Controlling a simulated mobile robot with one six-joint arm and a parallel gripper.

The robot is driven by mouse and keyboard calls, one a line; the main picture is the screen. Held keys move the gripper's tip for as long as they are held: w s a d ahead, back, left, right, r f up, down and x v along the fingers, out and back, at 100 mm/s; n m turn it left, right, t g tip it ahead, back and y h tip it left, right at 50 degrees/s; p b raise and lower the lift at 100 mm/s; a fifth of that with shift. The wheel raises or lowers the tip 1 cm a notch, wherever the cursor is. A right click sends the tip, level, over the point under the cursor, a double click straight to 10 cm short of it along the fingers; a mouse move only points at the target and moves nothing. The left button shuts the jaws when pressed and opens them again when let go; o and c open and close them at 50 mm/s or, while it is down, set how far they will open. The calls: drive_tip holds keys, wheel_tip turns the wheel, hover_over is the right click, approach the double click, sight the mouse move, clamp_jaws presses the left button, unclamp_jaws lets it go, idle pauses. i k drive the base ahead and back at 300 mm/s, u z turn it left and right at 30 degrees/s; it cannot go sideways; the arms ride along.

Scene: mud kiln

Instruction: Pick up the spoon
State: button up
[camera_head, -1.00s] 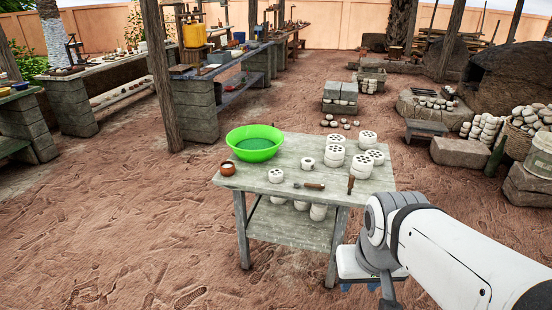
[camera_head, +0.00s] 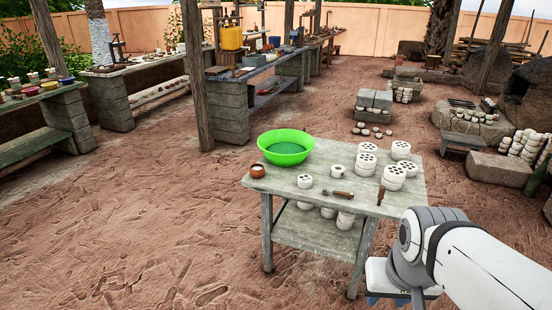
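No object on the table is clearly a spoon. A small tool with a brown handle and a dark end (camera_head: 341,194) lies flat near the table's front edge. A second brown-handled tool (camera_head: 381,194) is further right, near the right front corner. Both are too small to name surely. The weathered grey wooden table (camera_head: 318,208) stands in the middle. My white and grey arm enters at the lower right, in front of the table's right side. Its grey end piece reaches the bottom edge, well apart from the tools. No fingertips can be made out there.
On the table are a green basin (camera_head: 286,147), a small brown pot (camera_head: 257,171) and several white perforated cylinders. Long workbenches stand back left, near wooden posts (camera_head: 195,75). Stone blocks (camera_head: 373,105) and ovens are back right. Bare earth left of the table is clear.

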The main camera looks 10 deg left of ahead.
sight(325, 192)
drive_tip(key=u, duration=0.45)
drive_tip(key=k, duration=1.35)
drive_tip(key=u, duration=0.65)
drive_tip(key=i, duration=3.2)
drive_tip(key=z, duration=1.45)
drive_tip(key=i, duration=1.05)
drive_tip(key=z, duration=0.75)
drive_tip(key=k, duration=0.75)
